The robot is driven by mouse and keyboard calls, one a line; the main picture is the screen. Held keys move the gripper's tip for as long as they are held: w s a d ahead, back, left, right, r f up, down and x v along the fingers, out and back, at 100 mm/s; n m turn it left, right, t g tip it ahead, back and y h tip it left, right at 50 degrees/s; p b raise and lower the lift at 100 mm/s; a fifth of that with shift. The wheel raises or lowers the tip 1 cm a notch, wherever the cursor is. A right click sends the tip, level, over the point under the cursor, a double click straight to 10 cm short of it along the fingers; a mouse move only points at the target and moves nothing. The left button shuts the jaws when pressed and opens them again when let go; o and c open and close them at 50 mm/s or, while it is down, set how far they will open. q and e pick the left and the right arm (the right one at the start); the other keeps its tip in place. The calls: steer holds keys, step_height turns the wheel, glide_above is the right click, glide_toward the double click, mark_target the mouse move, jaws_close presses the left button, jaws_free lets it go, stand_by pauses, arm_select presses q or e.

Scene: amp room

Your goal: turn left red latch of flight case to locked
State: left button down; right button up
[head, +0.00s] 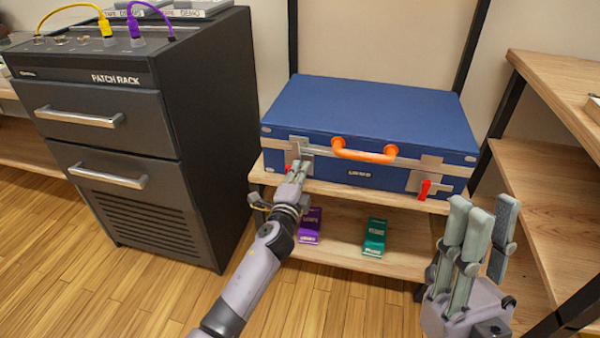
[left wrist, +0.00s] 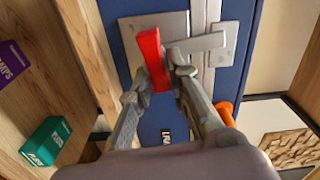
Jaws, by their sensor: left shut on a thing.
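The blue flight case (head: 365,110) lies closed on a wooden shelf, with an orange handle (head: 364,151) on its front. My left gripper (head: 297,172) is at the case's left clasp, shut on the left red latch (left wrist: 151,58). In the left wrist view my left gripper (left wrist: 155,84) has a fingertip on each side of the latch, against a metal plate (left wrist: 165,32). In the head view the gripper mostly hides this latch. The right red latch (head: 424,189) hangs at the right clasp, untouched. My right gripper (head: 482,228) is open and empty, right of the case.
A purple box (head: 310,226) and a green box (head: 375,237) stand on the lower shelf (head: 340,245). A dark patch rack (head: 110,130) with cables stands at the left. Wooden shelves (head: 560,90) stand close at the right.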

arm_select(q)
steer(key=shift+d+f+m, duration=0.1)
steer(key=shift+f+m, duration=0.15)
steer(key=shift+m, duration=0.35)
steer(key=shift+f, duration=0.1)
steer(key=c, duration=1.7)
jaws_free()
steer(key=shift+o, duration=0.9)
steer(key=shift+r, duration=0.2)
steer(key=s+a, duration=0.2)
steer(key=s, duration=1)
